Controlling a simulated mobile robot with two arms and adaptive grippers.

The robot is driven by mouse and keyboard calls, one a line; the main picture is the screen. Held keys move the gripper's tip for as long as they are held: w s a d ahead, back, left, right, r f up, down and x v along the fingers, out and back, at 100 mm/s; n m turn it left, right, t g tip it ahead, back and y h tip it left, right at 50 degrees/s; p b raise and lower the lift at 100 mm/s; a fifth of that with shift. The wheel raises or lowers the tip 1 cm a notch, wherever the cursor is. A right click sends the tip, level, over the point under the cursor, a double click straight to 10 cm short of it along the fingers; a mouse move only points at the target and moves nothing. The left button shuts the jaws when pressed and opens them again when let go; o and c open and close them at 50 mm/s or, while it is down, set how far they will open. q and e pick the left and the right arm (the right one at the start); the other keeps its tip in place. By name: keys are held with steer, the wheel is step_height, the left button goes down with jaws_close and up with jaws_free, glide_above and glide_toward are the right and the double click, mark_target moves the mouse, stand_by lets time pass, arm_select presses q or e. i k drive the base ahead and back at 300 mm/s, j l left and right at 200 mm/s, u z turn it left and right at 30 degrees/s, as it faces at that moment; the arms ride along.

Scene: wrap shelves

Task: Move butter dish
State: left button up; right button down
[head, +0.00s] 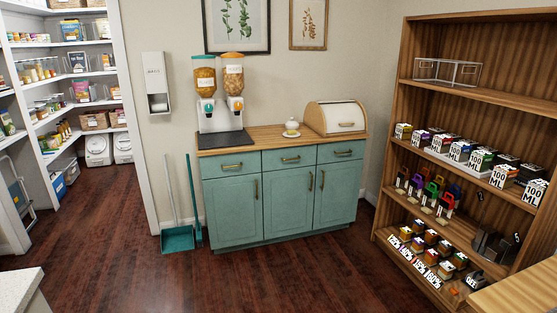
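A small butter dish (291,129) with a pale domed lid and a yellowish plate stands on the wooden top of the teal cabinet (262,196). It sits near the middle of the top, between the cereal dispenser and the bread box, apart from both. Neither of my grippers shows in the head view.
A cereal dispenser (219,95) on a dark mat stands left of the dish, and a bread box (337,117) stands right. A dustpan (177,238) leans by the cabinet. A wooden shelf (470,95) with boxes stands right. The floor (270,278) in front is clear.

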mark_target(290, 133)
steer(key=i, duration=3.5)
